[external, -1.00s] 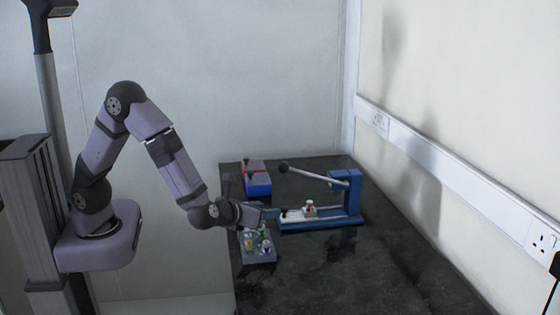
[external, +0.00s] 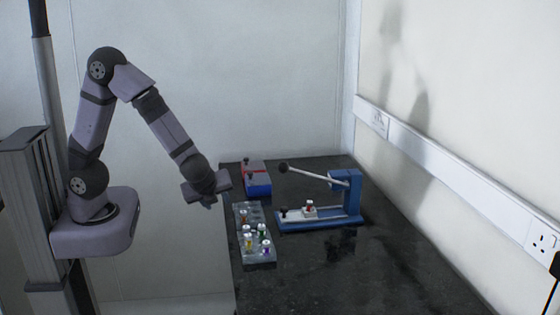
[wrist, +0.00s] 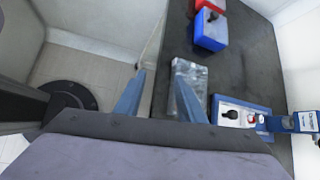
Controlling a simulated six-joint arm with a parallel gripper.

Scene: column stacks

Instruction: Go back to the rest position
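My gripper (external: 208,203) is raised off the table's left edge, pointing down. In the wrist view my gripper (wrist: 158,85) has its two blue fingers well apart with nothing held between them. The clear rack (external: 257,258) lies on the table to the right of and below it, with several small colour-marked vials in it. In the wrist view the rack (wrist: 190,70) is partly hidden behind the right finger.
The blue lever press (external: 345,195) stands right of the rack, its lever raised, with a red-topped vial (external: 309,205) on its white slide. A red and blue box (external: 257,180) is at the back. The dark table (external: 360,275) is clear in front. A wall is on the right.

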